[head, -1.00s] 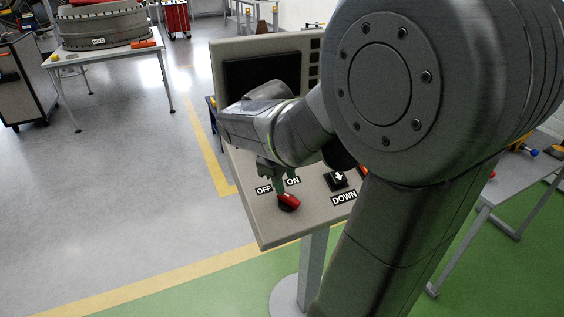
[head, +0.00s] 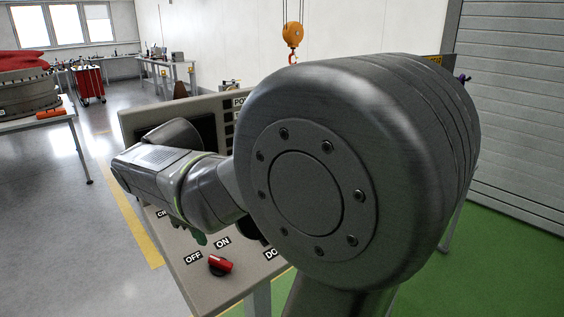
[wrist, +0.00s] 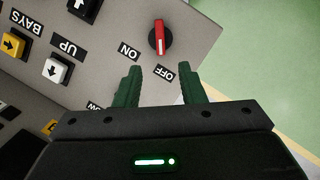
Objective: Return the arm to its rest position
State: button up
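My arm fills the middle of the head view and hides part of the control panel (head: 205,290). My gripper (wrist: 158,75) shows in the wrist view with its two green fingers apart and nothing between them. It is above the panel, near the red rotary switch (wrist: 159,38), which lies beyond the fingertips. In the head view the red switch (head: 220,265) sits beside the OFF and ON labels, and only a bit of green finger shows under my wrist.
The panel's black and white arrow buttons (wrist: 57,69) lie left in the wrist view. A yellow hoist hook (head: 292,36) hangs at the back. A table with an engine part (head: 28,95) stands at the left. The floor between is open.

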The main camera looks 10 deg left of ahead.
aim_at(220, 260)
jog(key=x, duration=1.3)
jog(key=shift+f, duration=0.4)
jog(key=v, duration=1.4)
jog(key=x, duration=1.3)
jog(key=shift+w+d+f, duration=0.1)
jog(key=shift+f, duration=0.25)
jog(key=shift+w+m+g+p, duration=0.15)
jog(key=shift+m+g+p, duration=0.3)
jog(key=shift+m, duration=0.75)
jog(key=m+g+y+p, duration=0.1)
jog(key=m, duration=0.3)
jog(key=shift+f, duration=0.1)
